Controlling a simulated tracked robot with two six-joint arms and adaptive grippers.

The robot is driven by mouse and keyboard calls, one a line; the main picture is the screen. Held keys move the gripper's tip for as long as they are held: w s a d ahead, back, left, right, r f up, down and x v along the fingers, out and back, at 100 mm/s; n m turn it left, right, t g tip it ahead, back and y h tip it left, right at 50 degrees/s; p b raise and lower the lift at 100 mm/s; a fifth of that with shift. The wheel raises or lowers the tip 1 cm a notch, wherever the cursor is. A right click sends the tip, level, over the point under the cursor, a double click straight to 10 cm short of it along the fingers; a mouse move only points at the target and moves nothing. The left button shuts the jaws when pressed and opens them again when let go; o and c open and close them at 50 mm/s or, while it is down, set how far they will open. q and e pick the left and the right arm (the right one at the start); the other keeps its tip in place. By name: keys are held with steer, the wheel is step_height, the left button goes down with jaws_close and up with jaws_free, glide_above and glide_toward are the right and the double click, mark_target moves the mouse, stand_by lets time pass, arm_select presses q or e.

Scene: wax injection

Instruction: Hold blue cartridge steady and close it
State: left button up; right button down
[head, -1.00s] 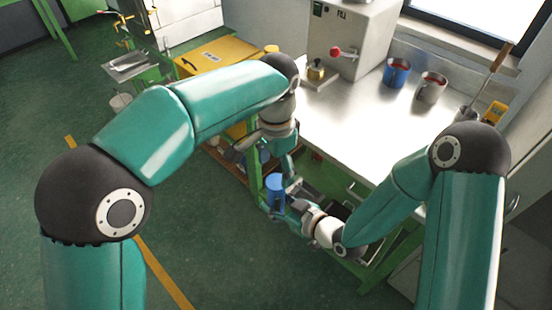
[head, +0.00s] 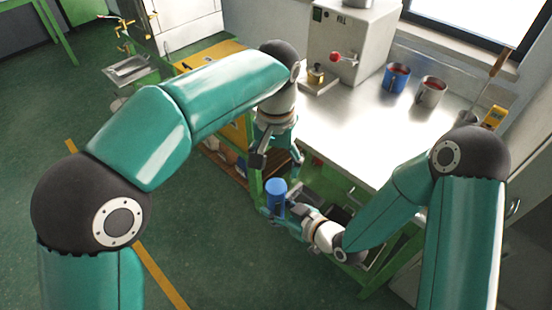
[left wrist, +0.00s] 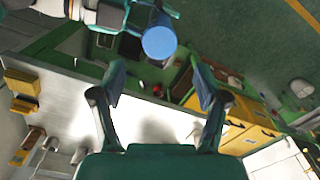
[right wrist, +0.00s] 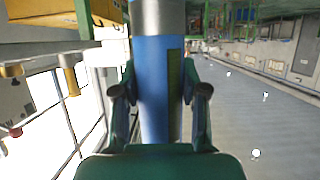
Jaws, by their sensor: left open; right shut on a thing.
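The blue cartridge (head: 276,198) stands about upright in the head view, beside the table's near left corner. Its round blue top shows in the left wrist view (left wrist: 158,43), beyond my left fingertips. My right gripper (head: 281,213) is shut on the cartridge's side. In the right wrist view the blue body (right wrist: 152,85) stands between the right fingers (right wrist: 159,92), with a grey section at the picture's top. My left gripper (head: 273,157) is open and points down above the cartridge, apart from it. In the left wrist view nothing is between its fingers (left wrist: 160,78).
The metal table (head: 345,130) bears a blue mug (head: 396,77), a steel mug (head: 431,90) and a machine with a red knob (head: 335,57). A yellow cabinet (head: 230,50) stands behind my left arm. Green floor (head: 220,240) is clear at left.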

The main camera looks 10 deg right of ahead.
mark_target(276, 186)
arm_select(q)
step_height(276, 186, down, 7)
steer(key=shift+f, duration=0.2)
stand_by(0.3)
steer(key=c, duration=1.2)
steer(key=o, duration=1.4)
steer(key=shift+c, duration=0.2)
step_height(276, 186, up, 12)
